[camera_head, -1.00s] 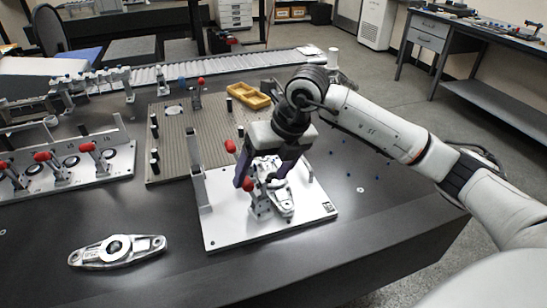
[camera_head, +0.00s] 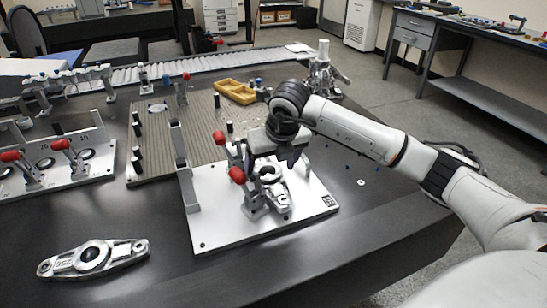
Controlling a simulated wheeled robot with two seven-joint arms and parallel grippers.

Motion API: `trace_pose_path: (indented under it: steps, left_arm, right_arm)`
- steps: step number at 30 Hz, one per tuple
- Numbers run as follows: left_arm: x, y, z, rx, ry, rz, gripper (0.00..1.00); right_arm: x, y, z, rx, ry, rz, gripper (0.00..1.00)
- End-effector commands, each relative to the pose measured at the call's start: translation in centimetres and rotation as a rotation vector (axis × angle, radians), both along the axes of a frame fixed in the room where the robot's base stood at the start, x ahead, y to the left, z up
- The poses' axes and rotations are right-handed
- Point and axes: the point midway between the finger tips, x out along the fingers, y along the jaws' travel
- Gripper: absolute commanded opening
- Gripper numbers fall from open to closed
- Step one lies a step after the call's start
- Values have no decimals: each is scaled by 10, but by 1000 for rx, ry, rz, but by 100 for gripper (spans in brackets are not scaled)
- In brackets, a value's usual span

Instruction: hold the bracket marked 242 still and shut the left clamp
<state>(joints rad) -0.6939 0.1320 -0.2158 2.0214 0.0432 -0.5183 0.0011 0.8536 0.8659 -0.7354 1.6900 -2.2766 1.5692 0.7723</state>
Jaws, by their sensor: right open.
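A silver bracket (camera_head: 277,196) lies on the white fixture plate (camera_head: 215,228); no number on it is legible. Two clamps with red handles stand on the plate's left side: the nearer handle (camera_head: 237,175) is just left of the bracket, the farther handle (camera_head: 219,138) behind it. Both handles stick up; I cannot tell which is the left clamp, or whether either presses on the bracket. My right gripper (camera_head: 270,163) is open, fingers down, above the bracket's far end, and partly hides that area. Contact with the bracket cannot be made out. My left gripper is out of view.
A second silver bracket (camera_head: 94,258) lies loose on the dark table at front left. A fixture with red-handled clamps (camera_head: 60,180) stands at left. A ribbed plate (camera_head: 150,178) with black pegs and a yellow tray (camera_head: 234,91) are behind. The front middle table is clear.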

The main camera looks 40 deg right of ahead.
Motion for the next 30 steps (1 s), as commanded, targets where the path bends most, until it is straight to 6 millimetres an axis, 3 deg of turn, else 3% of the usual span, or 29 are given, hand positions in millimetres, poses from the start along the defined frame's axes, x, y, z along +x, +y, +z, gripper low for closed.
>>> trace_pose_path:
  steps: [6, 17, 28, 30]
  left_arm:
    - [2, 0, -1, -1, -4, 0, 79]
    - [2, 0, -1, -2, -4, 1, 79]
    - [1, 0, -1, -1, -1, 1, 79]
    - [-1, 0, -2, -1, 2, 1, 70]
  right_arm:
    - [9, -2, -24, 0, 2, 0, 79]
    - [11, -2, -29, 0, -1, 1, 79]
    - [11, -3, -29, -1, -1, 1, 20]
    - [11, -3, -28, 0, -1, 0, 18]
